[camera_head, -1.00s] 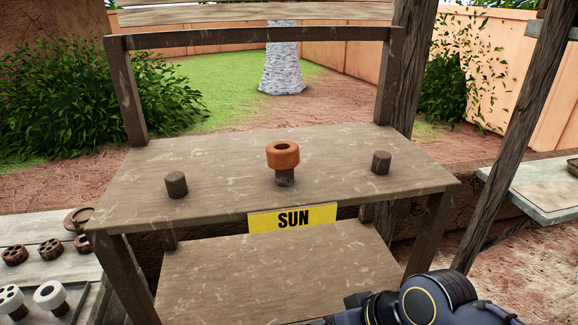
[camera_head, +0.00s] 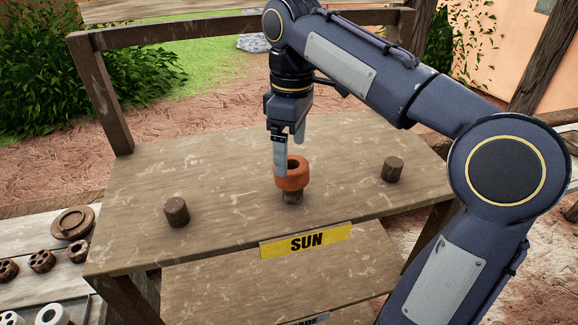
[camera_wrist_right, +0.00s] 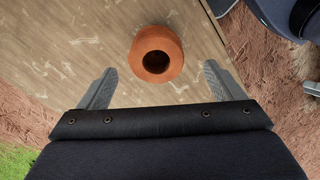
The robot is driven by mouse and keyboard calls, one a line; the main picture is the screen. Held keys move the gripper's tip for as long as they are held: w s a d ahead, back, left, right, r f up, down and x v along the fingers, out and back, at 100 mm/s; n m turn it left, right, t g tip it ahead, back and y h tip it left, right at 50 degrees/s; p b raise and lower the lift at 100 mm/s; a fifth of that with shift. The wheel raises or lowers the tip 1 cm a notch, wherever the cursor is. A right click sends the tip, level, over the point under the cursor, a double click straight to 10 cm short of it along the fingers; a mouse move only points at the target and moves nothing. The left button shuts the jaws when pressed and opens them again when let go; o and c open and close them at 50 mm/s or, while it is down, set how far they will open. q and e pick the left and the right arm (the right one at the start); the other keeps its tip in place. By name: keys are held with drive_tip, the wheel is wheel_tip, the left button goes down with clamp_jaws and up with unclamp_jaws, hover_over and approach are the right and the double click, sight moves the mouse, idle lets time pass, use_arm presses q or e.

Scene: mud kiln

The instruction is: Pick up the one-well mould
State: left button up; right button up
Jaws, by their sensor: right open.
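The one-well mould (camera_head: 292,181) is an orange-brown ring with a single round hole. It sits on top of a short dark peg (camera_head: 292,198) in the middle of the upper shelf. My right gripper (camera_head: 288,155) points down right at the mould, one finger overlapping its left edge in the head view. In the right wrist view the mould (camera_wrist_right: 156,53) lies ahead of and between the two spread fingers (camera_wrist_right: 158,85), with gaps on both sides. The gripper is open and empty. My left gripper is not in view.
Two bare pegs stand on the shelf, one at left (camera_head: 175,211) and one at right (camera_head: 393,169). A yellow SUN sign (camera_head: 305,242) is on the front edge. A wooden rail (camera_head: 190,33) runs along the back. Several other moulds lie on a side table at lower left.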

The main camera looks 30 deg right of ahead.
sight(290, 164)
drive_tip(key=shift+f, duration=2.8)
drive_tip(key=shift+w, duration=0.1)
drive_tip(key=c, duration=1.3)
drive_tip(key=shift+r, duration=0.1)
